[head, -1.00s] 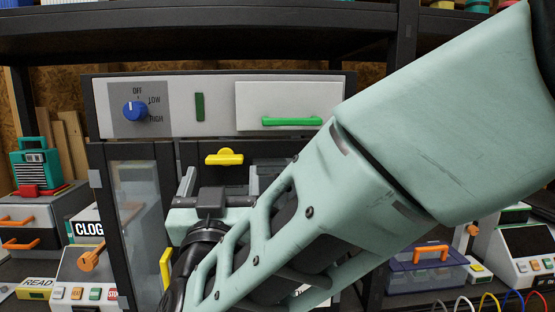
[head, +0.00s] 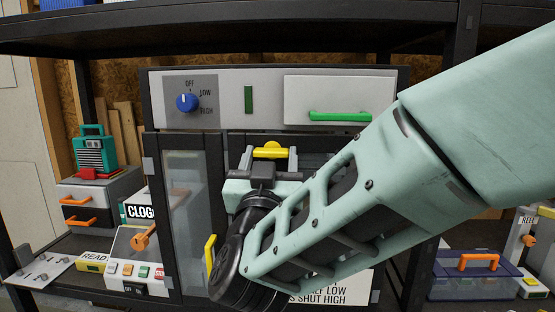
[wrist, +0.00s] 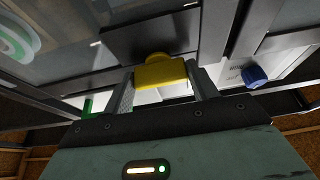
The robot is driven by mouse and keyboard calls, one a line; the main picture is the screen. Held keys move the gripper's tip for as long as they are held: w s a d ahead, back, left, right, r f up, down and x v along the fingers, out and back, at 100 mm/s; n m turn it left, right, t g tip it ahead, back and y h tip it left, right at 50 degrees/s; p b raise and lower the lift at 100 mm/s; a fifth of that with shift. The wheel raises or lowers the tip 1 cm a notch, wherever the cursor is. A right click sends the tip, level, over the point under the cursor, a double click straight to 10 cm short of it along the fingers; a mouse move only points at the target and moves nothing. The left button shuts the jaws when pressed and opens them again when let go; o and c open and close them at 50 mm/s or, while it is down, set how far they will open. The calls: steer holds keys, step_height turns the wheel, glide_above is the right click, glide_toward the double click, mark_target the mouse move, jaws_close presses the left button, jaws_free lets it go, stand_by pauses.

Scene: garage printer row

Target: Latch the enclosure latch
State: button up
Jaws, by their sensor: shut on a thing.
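The yellow enclosure latch (head: 272,150) sits on the dark frame just under the enclosure's pale top panel (head: 262,100). Its bar looks level in the head view. My gripper (head: 268,158) reaches it from below, with one finger on each side, and is shut on it. In the wrist view the latch (wrist: 162,74) lies between my two fingers (wrist: 164,85). The enclosure's clear door (head: 187,195) with its yellow handle (head: 210,256) is at the left. My arm hides much of the enclosure's lower front right.
The top panel carries a blue dial (head: 187,102) and a drawer front with a green handle (head: 340,116). A shelf beam (head: 230,35) runs above. A teal device (head: 95,152) stands at left, and a clear box with an orange handle (head: 478,262) at right.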

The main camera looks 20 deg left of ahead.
steer(key=shift+f+m+b, duration=0.15)
steer(key=shift+m+b, duration=0.15)
steer(key=shift+b, duration=0.1)
steer(key=m+h+b, duration=0.2)
steer(key=m+b, duration=0.1)
steer(key=m, duration=0.1)
steer(key=m+h+b, duration=0.2)
steer(key=m+b, duration=0.1)
steer(key=m+h+b, duration=0.1)
steer(key=m+b, duration=0.2)
steer(key=m, duration=0.1)
steer(key=shift+a+m+g+h, duration=0.2)
steer(key=shift+m+g+h, duration=0.1)
steer(key=shift+h, duration=0.1)
steer(key=m+g+b, duration=0.1)
steer(key=m, duration=0.2)
steer(key=m+g+h+b, duration=0.1)
steer(key=m+b, duration=0.1)
steer(key=m, duration=0.1)
steer(key=m+g+h+b, duration=0.1)
steer(key=m, duration=0.3)
steer(key=shift+a+r, duration=0.1)
steer(key=shift+r, duration=0.25)
steer(key=o, duration=1)
